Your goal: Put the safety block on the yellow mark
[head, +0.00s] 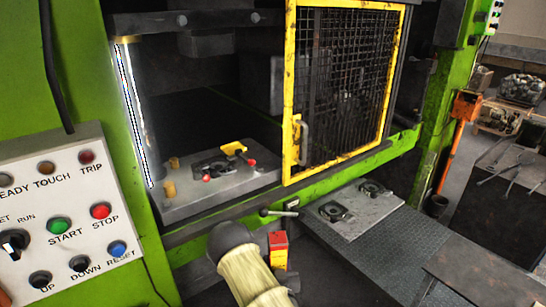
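My arm reaches up from the bottom edge, in front of the press. My gripper's fingers cannot be made out.
A yellow-framed mesh guard (345,80) covers the right part of the press opening; the left part is open. A bright column (133,110) stands at left, beside a control panel (60,215). A second plate (365,208) lies outside, right of a small lever (280,212).

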